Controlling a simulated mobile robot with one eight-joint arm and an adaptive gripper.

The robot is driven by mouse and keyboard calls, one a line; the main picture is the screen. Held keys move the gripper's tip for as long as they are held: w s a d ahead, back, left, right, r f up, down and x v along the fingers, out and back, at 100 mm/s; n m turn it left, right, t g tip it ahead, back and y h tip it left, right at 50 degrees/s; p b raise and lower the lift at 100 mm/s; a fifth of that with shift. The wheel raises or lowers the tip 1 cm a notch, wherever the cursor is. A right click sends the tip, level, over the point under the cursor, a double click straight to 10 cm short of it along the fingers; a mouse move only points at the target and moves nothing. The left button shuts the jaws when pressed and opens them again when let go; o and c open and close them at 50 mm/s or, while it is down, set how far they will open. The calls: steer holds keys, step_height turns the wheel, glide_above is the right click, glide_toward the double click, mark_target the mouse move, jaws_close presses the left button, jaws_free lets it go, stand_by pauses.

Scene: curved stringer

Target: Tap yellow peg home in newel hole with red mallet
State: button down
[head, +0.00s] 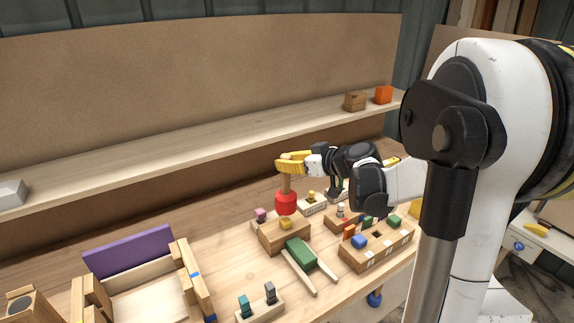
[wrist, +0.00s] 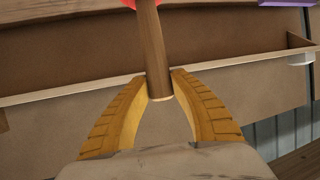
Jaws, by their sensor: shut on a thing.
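My gripper (head: 290,162) has yellow fingers shut on the wooden handle of the red mallet (head: 286,203). The handle hangs down from the fingers, with the red head at the bottom. In the wrist view, the fingertips of my gripper (wrist: 160,84) close around the handle near its end, and the red mallet head (wrist: 140,3) is cut by the top edge. A yellow peg (head: 286,223) stands in the top of a wooden block (head: 285,239), just below the mallet head. I cannot tell how deep the peg sits. The hole itself is hidden.
A green piece with two pale legs (head: 301,252) lies in front of the block. A rack with coloured pieces (head: 376,250) stands to the right. A smaller yellow piece (head: 311,197) sits behind. A purple-backed wooden tray (head: 128,252) is at left. A long shelf (head: 180,143) runs behind.

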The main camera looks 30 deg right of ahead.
step_height(320, 180, up, 4)
steer(key=p, duration=0.2)
steer(key=shift+r+p, duration=0.15)
steer(key=shift+p, duration=0.2)
